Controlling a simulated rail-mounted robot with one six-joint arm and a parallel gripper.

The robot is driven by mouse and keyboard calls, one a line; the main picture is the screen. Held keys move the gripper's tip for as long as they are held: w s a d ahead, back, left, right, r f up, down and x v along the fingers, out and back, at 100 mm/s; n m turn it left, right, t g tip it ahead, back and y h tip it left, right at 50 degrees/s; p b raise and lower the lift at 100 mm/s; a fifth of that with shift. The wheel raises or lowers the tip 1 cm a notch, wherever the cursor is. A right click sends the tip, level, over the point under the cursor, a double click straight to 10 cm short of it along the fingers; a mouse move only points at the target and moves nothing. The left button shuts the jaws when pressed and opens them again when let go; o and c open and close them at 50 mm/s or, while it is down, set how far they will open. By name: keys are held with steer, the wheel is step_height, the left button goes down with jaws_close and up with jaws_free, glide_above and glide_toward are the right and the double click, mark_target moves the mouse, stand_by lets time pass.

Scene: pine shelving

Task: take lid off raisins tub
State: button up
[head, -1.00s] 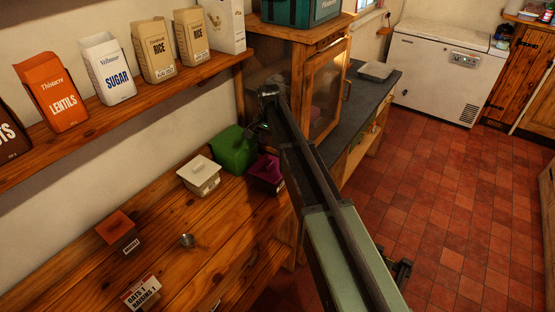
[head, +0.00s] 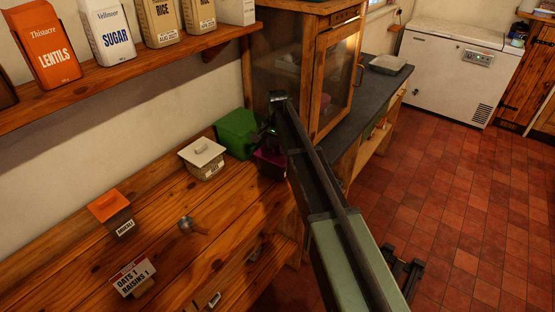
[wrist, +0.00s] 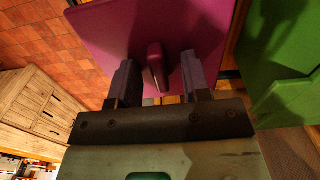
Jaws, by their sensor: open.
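A purple tub (head: 268,166) stands on the wooden counter, partly hidden behind my arm in the head view; I cannot read which food it holds. In the wrist view its square purple lid (wrist: 105,30) has a raised handle (wrist: 156,68) at its middle. My gripper (wrist: 159,66) is open over the lid, with one finger on each side of the handle and a gap to both. In the head view my gripper (head: 268,136) is at the purple tub, its fingers mostly hidden.
A green tub (head: 237,134) stands close beside the purple one. A white-lidded tub (head: 202,158), an orange-lidded tub (head: 110,208), a metal scoop (head: 192,225) and a card reading oats 1, raisins 1 (head: 132,278) are further left. A wooden glass-doored cabinet (head: 335,85) stands close behind.

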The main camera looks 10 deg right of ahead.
steer(key=shift+r, duration=0.15)
jaws_close()
steer(key=shift+r, duration=0.1)
